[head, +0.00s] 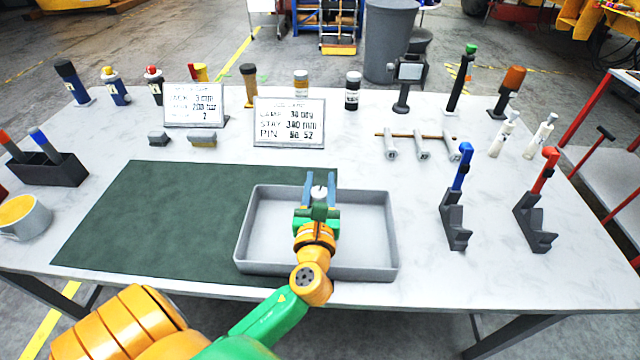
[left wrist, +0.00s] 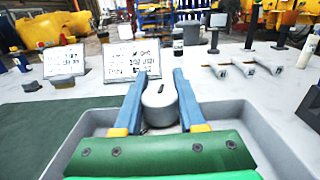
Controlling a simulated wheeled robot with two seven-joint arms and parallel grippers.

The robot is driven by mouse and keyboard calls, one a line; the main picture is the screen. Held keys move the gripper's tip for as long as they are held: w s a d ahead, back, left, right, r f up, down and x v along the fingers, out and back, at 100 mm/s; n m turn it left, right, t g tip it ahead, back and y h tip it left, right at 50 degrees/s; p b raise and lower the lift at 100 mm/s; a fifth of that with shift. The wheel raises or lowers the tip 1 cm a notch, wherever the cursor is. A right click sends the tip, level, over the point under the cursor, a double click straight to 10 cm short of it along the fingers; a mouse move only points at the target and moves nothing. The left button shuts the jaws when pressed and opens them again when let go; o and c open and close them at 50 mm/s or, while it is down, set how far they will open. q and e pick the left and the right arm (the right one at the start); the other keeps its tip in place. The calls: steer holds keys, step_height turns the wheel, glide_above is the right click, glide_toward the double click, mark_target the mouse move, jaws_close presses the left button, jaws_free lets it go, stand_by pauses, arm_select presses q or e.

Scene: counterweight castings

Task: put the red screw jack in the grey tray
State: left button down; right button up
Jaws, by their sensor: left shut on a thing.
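My left gripper (head: 319,185) is over the grey tray (head: 385,272), fingers pointing towards its far wall. It is shut on a light grey round piece with a dark slot in its top (left wrist: 160,95), which shows as a pale knob in the head view (head: 319,193). No red shows on this piece, and its underside is hidden; I cannot tell whether it touches the tray floor. I cannot tell for sure which thing is the red screw jack. A red-capped dark blue piece (head: 155,91) stands at the back left. My right gripper is out of view.
A dark green mat (head: 150,215) lies left of the tray. Two signs (head: 289,122) (head: 194,106) stand behind. A blue-topped stand (head: 455,215) and a red-topped stand (head: 535,218) are on the right. A mug (head: 25,220) and dark holder (head: 50,172) are on the left.

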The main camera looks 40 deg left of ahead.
arm_select(q)
steer(key=c, duration=0.6)
jaws_free()
steer(key=shift+o, duration=0.6)
steer(key=shift+s, duration=0.1)
steer(key=b+v, duration=0.2)
steer(key=v, duration=1)
steer(key=shift+b, duration=0.35)
